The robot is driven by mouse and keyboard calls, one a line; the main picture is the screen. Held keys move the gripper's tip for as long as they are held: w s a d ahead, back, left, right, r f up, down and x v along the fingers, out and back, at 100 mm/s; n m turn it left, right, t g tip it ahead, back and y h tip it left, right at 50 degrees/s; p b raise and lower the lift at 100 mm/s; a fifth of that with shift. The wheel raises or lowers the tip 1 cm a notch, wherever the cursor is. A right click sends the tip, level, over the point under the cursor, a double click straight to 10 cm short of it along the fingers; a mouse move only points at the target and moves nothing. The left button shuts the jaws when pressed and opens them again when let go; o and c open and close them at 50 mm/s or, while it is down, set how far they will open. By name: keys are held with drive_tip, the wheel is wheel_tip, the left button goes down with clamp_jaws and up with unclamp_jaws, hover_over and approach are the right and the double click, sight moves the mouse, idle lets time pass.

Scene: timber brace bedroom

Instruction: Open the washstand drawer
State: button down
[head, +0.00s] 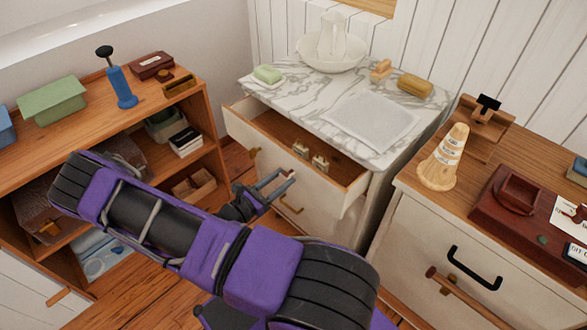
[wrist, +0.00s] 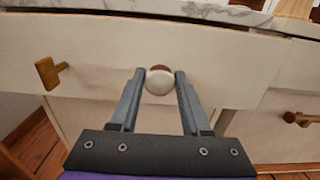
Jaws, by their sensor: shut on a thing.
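The washstand (head: 411,142) has a grey-veined marble top and a pale front. Its top drawer (head: 322,193) stands open in the head view, and two small pale items (head: 310,157) lie inside. My gripper (head: 288,178) is at the drawer's front. In the wrist view its fingers (wrist: 160,75) are closed on either side of a round whitish knob (wrist: 159,83) with a reddish-brown top, on the pale drawer front (wrist: 235,70). A brown wooden handle (wrist: 50,73) sits on the same front, left of the fingers.
A wooden shelf unit (head: 205,95) stands at left, close to my arm. A dresser (head: 415,215) with a black handle (head: 474,268) stands at right. A basin (head: 331,58), soap (head: 267,74) and a cloth (head: 370,122) rest on the marble.

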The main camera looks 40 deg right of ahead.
drive_tip(key=s+a, duration=0.1)
drive_tip(key=a, duration=1.2)
drive_tip(key=shift+a+b, duration=0.3)
drive_tip(key=shift+a, duration=0.05)
drive_tip(key=shift+c, duration=2)
unclamp_jaws()
drive_tip(key=shift+a, duration=0.1)
drive_tip(key=s+a, duration=0.1)
drive_tip(key=a, duration=1.6)
drive_tip(key=shift+s, duration=0.3)
drive_tip(key=shift+r, duration=0.1)
